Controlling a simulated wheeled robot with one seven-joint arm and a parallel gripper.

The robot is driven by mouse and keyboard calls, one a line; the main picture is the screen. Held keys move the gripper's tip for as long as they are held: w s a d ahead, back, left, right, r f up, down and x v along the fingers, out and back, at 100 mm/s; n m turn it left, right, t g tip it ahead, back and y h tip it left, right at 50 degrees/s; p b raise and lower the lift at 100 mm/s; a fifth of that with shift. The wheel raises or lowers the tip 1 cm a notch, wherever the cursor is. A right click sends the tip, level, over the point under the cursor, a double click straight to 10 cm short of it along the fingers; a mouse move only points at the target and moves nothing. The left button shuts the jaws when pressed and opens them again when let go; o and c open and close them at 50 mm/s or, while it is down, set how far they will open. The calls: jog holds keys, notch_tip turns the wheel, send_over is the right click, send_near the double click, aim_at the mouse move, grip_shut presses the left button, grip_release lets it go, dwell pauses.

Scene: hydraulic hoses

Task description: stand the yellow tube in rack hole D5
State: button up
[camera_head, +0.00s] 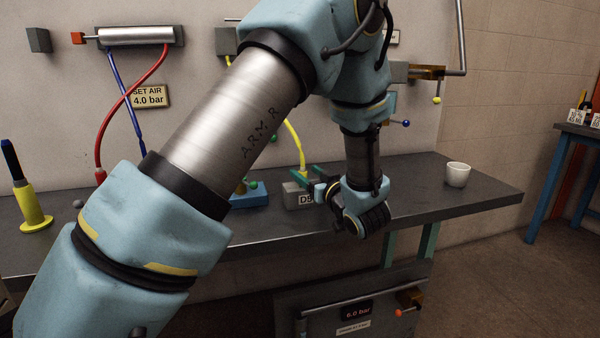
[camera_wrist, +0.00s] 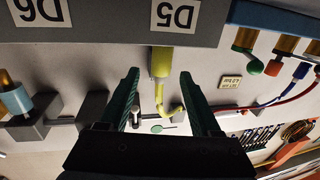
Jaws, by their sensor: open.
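The yellow tube (camera_head: 298,146) comes down from behind my arm to the small grey rack (camera_head: 289,190) on the bench. In the wrist view, which is upside down, its thick yellow end (camera_wrist: 160,61) meets the rack (camera_wrist: 100,22) right at the D5 label (camera_wrist: 175,14). It looks upright there; the hole itself is hidden. My gripper (camera_head: 311,179) is beside the rack. In the wrist view my gripper (camera_wrist: 158,76) is open, with one green finger on each side of the tube and a gap to both. The tube's end lies just beyond the fingertips.
A blue block (camera_head: 249,196) with coloured knobs stands left of the rack. A yellow stand (camera_head: 33,212) is at the far left. A white cup (camera_head: 457,174) is on the right, with clear bench between. Red (camera_head: 122,108) and blue (camera_head: 126,105) hoses hang from the wall.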

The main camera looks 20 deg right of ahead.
jog(key=s, duration=0.5)
jog(key=shift+d+b, duration=0.35)
jog(key=shift+b, duration=0.05)
